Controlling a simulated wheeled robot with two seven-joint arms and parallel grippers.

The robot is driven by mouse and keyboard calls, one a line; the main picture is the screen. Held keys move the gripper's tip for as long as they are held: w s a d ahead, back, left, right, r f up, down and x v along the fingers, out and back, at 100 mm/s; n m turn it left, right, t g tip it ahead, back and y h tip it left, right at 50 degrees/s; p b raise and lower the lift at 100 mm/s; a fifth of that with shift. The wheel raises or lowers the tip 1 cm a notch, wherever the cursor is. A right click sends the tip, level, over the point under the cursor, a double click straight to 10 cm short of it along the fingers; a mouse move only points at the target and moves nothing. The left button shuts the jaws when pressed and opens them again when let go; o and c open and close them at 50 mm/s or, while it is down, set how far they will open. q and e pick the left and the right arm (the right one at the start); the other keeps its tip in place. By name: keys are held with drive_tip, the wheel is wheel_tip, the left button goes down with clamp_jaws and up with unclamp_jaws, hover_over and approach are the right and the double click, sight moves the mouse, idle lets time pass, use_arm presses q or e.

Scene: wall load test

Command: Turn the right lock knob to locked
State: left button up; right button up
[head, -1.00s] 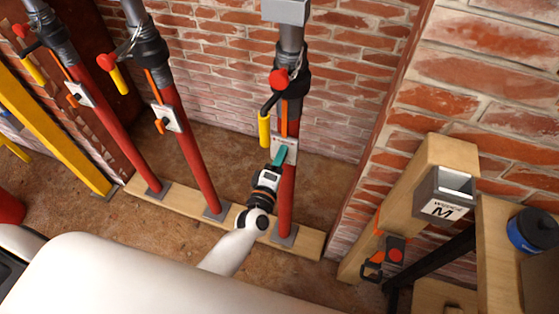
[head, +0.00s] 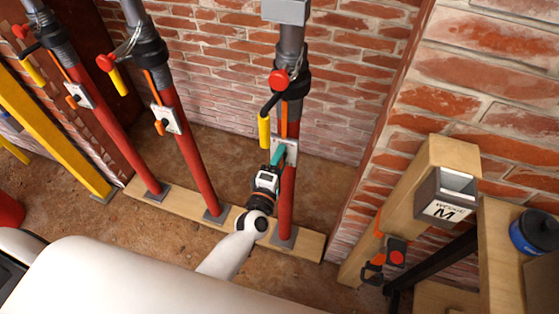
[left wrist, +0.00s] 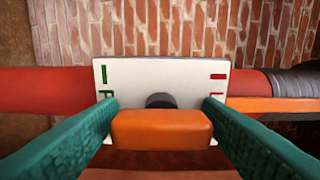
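The right lock knob (left wrist: 162,130) is an orange bar in front of a white plate (left wrist: 155,72), with a dark shaft behind it. The plate carries green marks at left and red marks at right in the left wrist view. The knob's long side lies along the red post. My left gripper (head: 278,157) is at this plate (head: 291,150) on the right prop (head: 287,200). Its teal fingers stand at the two ends of the knob and appear shut on it, with no clear gap. In the head view the gripper hides the knob. My right gripper is not in view.
Two similar props (head: 190,165) (head: 118,140) stand to the left on a wooden board (head: 180,205). A yellow handle (head: 264,131) hangs just above my left gripper. Brick walls close the back and right. A wooden post (head: 405,200) and a shelf with a blue container (head: 533,232) stand at right.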

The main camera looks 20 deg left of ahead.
use_arm(q)
drive_tip(key=shift+o, duration=0.6)
drive_tip(key=s+b, duration=0.1)
drive_tip(key=s, duration=1.1)
drive_tip(key=shift+a, duration=0.2)
drive_tip(key=s+f+m+g+h, duration=0.1)
drive_tip(key=s+f+m+g, duration=0.25)
drive_tip(key=f, duration=0.55)
drive_tip(key=s+f+m+g, duration=0.2)
drive_tip(key=s+f+m, duration=0.25)
drive_tip(key=f, duration=0.55)
drive_tip(key=s+f+m+g+h, duration=0.1)
drive_tip(key=s+f+m+g, duration=0.25)
drive_tip(key=f, duration=0.55)
drive_tip(key=s+a+f+m+g+y, duration=0.1)
drive_tip(key=s+a+f+m+g, duration=0.3)
drive_tip(key=s+f, duration=0.3)
drive_tip(key=s+a+f+m+g+y, duration=0.1)
drive_tip(key=s+a+f+m+g, duration=0.3)
drive_tip(key=s, duration=0.9)
wheel_tip(320, 180, down, 3)
drive_tip(key=shift+s+m+y, duration=0.3)
drive_tip(key=shift+m, duration=0.05)
